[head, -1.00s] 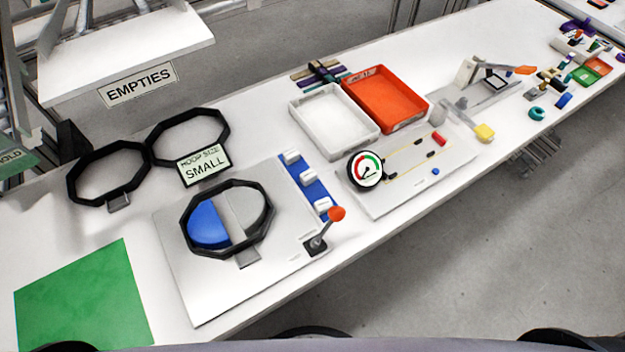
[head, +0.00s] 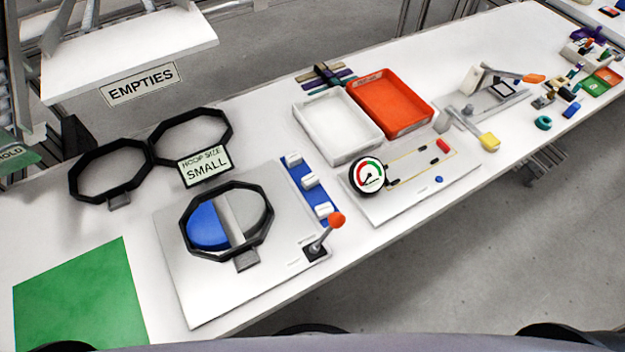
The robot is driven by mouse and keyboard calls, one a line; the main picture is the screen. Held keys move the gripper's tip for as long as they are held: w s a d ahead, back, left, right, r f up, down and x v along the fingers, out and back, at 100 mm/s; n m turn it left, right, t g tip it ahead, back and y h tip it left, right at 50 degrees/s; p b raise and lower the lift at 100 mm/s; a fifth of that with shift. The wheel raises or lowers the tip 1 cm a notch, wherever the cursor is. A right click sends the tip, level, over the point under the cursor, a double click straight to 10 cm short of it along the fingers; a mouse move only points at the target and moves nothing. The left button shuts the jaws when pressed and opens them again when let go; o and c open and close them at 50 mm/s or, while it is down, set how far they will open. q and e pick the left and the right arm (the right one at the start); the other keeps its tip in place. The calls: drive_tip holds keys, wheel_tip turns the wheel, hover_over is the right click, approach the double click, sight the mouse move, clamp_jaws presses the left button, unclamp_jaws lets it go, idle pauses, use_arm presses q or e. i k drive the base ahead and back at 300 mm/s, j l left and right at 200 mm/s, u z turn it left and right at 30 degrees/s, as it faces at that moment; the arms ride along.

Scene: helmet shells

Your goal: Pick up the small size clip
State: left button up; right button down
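A blue strip (head: 296,176) on the grey hoop plate carries three white clip-like pieces in a row: a far one (head: 292,160), a middle one (head: 310,180) and a near one (head: 324,210). I cannot read any size marks on them. A sign (head: 206,166) reading "HOOP SIZE SMALL" stands behind the plate. A black octagonal hoop (head: 262,237) lies on the plate around a blue and grey disc (head: 209,225). Neither of my grippers is in view.
A red-knobbed lever (head: 336,220) stands close to the near clip. Two empty black hoops (head: 76,186) lie at the left. A white tray (head: 336,122), a red tray (head: 389,100) and a gauge (head: 367,175) are to the right. A green mat (head: 80,300) lies front left.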

sight(322, 211)
drive_tip(key=i+l+u, duration=0.2)
drive_tip(key=l+u, duration=0.2)
drive_tip(key=i+l+u, duration=0.1)
drive_tip(key=u, duration=0.9)
drive_tip(key=k+l+z, duration=0.5)
drive_tip(key=k+j, duration=0.75)
drive_tip(key=j, duration=0.2)
